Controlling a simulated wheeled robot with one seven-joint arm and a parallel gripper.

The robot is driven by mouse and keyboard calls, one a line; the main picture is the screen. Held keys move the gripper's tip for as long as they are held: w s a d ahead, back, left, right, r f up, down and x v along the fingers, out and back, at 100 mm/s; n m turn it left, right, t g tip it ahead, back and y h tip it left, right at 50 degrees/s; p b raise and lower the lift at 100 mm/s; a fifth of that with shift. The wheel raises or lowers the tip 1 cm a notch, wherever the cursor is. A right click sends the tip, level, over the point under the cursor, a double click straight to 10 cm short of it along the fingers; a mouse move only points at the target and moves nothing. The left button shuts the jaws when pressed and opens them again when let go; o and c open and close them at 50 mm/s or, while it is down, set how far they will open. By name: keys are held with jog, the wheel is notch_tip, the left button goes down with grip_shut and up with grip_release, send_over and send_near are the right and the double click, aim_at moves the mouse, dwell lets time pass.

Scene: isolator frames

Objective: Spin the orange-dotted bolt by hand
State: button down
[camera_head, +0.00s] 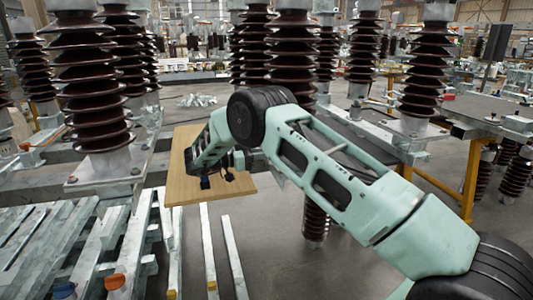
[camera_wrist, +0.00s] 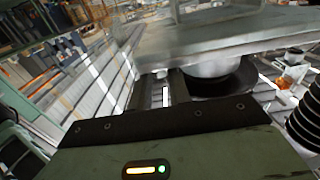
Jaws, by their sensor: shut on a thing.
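My gripper (camera_head: 218,178) hangs over the wooden board at centre left in the head view, with dark fingertips near the board's front edge. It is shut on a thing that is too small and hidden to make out. In the wrist view a grey metal plate (camera_wrist: 215,38) lies just beyond my gripper's housing, above a grey cap and dark disc (camera_wrist: 212,70). The orange-dotted bolt cannot be picked out with certainty.
Tall brown ribbed insulators (camera_head: 92,85) stand close on the left and behind my arm. The wooden board (camera_head: 185,190) lies under my gripper. Galvanised steel beams (camera_head: 110,235) and an orange cap (camera_head: 115,282) are at the lower left. Open grey floor (camera_head: 270,240) lies below my arm.

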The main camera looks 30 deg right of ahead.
jog(key=shift+w+d+r+m+g+y+p, duration=0.15)
jog(key=shift+m+g+y, duration=0.1)
jog(key=shift+m+g, duration=0.25)
jog(key=shift+a+f+m+g+y+p, duration=0.1)
jog(key=shift+m+g+y, duration=0.15)
jog(key=shift+g, duration=0.3)
jog(key=shift+w+d+r+m+g+y+p, duration=0.1)
jog(key=shift+m+g+y+p, duration=0.1)
jog(key=shift+m+g, duration=0.3)
jog(key=shift+m+g, duration=0.25)
jog(key=shift+g, duration=0.2)
jog(key=c, duration=1.3)
grip_release()
notch_tip(320, 180, up, 10)
jog(key=shift+p, duration=0.3)
jog(key=shift+c, duration=0.2)
